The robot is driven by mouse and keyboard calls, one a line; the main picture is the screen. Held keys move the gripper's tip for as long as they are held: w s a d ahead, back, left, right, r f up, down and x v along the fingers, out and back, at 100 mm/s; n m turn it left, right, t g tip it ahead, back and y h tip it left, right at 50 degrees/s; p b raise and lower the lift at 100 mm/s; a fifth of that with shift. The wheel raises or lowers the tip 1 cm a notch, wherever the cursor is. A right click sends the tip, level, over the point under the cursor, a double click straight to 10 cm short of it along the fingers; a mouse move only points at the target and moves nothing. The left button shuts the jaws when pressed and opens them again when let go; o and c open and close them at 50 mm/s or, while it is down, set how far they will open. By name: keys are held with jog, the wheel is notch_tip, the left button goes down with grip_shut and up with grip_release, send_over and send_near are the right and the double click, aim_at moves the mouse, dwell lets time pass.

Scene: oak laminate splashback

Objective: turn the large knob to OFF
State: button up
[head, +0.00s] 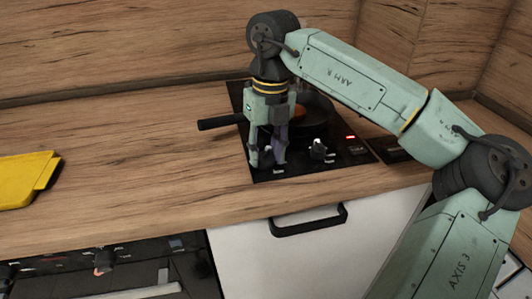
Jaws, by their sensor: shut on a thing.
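My gripper (267,159) points down over the front left of the black cooktop (297,170). Its fingers are shut on a knob there, which they mostly hide. I cannot make out its pointer setting or read any OFF mark. A second dark knob (318,148) with a pale pointer stands to the right, apart from my fingers. I cannot tell from the sizes which knob is the large one.
A dark pan (318,112) sits behind my gripper, its handle (220,123) sticking out left. A red light (350,137) glows on the cooktop's right. A yellow board (25,180) lies at the left.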

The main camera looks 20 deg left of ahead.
aim_at(267, 149)
jog(key=n, duration=0.4)
jog(key=shift+n, duration=0.3)
jog(key=shift+w+n, duration=0.1)
jog(key=shift+n, duration=1.7)
jog(key=o, duration=1.2)
jog(key=shift+c, duration=0.2)
notch_tip(267, 149, up, 12)
jog(key=shift+w, duration=0.35)
